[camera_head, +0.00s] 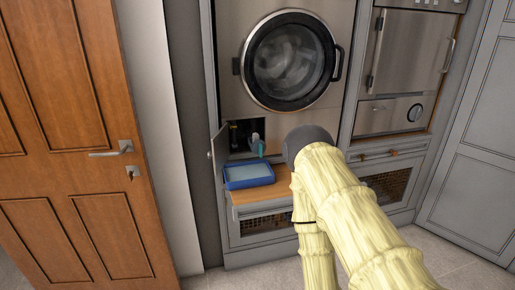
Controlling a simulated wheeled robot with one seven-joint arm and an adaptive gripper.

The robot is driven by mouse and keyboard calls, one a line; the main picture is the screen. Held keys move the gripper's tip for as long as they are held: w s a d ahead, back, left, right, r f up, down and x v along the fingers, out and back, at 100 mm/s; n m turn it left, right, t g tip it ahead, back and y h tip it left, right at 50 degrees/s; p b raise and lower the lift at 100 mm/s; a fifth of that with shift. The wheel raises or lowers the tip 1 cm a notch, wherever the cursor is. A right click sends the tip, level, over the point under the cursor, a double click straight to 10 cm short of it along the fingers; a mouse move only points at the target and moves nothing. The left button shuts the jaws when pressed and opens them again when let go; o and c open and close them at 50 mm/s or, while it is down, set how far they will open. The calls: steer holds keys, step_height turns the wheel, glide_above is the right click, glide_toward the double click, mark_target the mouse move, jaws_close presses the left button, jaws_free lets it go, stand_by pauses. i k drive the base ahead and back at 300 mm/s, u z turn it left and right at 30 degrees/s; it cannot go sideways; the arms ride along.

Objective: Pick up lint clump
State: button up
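I cannot make out a lint clump in this view. A small open hatch (238,131) sits low on the left of the washing machine front, and its inside is dark. A grey and teal part (257,146) shows at the hatch's right side. A blue tray (237,185) with a pale blue inside stands on the wooden ledge just below the hatch. My arm, in a cream sleeve with a dark grey joint, crosses the lower middle and right of the view. My gripper does not show.
The washing machine (341,36) has a round, closed glass door. The hatch's small door (217,151) stands open to the left. A steel oven-like unit (403,55) is at the right. A wooden door (75,130) is at the left. Tiled floor (244,279) shows in front.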

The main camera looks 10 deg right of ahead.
mark_target(256, 137)
steer(key=k, duration=1)
steer(key=u, duration=0.7)
steer(key=i, duration=0.8)
steer(key=u, duration=0.55)
steer(key=i, duration=0.8)
steer(key=z, duration=0.95)
steer(key=i, duration=0.7)
steer(key=z, duration=0.8)
